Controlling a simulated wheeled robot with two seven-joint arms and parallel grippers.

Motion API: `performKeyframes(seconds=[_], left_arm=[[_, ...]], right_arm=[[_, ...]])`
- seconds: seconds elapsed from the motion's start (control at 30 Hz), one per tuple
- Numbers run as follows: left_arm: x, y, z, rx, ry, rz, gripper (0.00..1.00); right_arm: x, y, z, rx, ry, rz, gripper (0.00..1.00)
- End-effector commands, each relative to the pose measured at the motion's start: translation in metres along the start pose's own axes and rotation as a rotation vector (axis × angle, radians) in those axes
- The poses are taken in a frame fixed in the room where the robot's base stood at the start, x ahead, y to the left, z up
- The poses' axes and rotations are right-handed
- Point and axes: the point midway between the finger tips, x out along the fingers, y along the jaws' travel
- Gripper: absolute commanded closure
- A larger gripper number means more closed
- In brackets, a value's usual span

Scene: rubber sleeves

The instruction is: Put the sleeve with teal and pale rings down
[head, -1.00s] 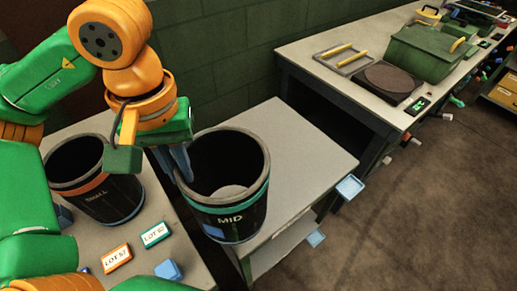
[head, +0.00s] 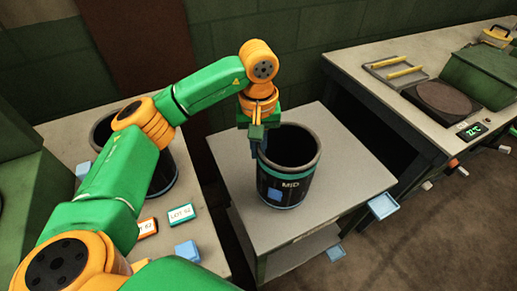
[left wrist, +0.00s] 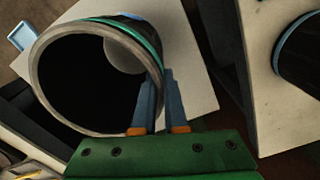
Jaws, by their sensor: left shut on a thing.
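The black sleeve marked MID (head: 290,185), with teal and pale rings, is upright over the small grey table (head: 345,165). My left gripper (head: 258,155) is shut on its wall at the left rim. In the left wrist view the sleeve (left wrist: 90,80) is seen from above, its wall between my two fingers (left wrist: 160,110); a pale patch shows through its open inside. I cannot tell whether its lower edge touches the table. My right gripper is not in view.
Another dark sleeve (head: 163,170) stands on the left bench, partly behind my arm. A teal-edged label (head: 181,214) and a blue block (head: 187,252) lie near it. The long bench (head: 385,60) at right holds a round dark plate (head: 447,97) and a green box.

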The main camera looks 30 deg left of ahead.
Motion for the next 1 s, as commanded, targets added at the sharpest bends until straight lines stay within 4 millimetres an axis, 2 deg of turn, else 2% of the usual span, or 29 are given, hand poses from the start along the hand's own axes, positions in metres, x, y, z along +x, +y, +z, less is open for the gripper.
performKeyframes(seconds=[0.1, 0.43, 0.47, 0.5, 0.57, 0.83, 0.9, 1.0], left_arm=[[0.009, 0.000, 0.000, 0.000, 0.001, 0.004, 1.00], [0.014, 0.000, 0.000, 0.000, 0.003, 0.005, 1.00], [0.013, 0.000, 0.000, 0.000, 0.002, 0.003, 0.85], [0.013, 0.000, 0.000, 0.000, 0.002, 0.003, 0.74], [0.013, 0.000, 0.000, 0.000, 0.001, 0.003, 0.60], [0.012, 0.000, 0.000, 0.000, 0.001, 0.003, 0.60], [0.006, 0.000, 0.000, 0.000, 0.002, 0.003, 0.60], [-0.008, 0.001, -0.001, -0.001, 0.006, 0.005, 0.60]], right_arm=[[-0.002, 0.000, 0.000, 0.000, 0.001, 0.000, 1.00], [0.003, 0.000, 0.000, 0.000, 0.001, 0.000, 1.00], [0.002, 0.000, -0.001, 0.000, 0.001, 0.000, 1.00], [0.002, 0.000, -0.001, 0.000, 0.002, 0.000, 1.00], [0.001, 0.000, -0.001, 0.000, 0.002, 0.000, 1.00], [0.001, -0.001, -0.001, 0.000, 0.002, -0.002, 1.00], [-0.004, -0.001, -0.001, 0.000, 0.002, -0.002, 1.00], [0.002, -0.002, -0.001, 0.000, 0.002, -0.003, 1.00]])
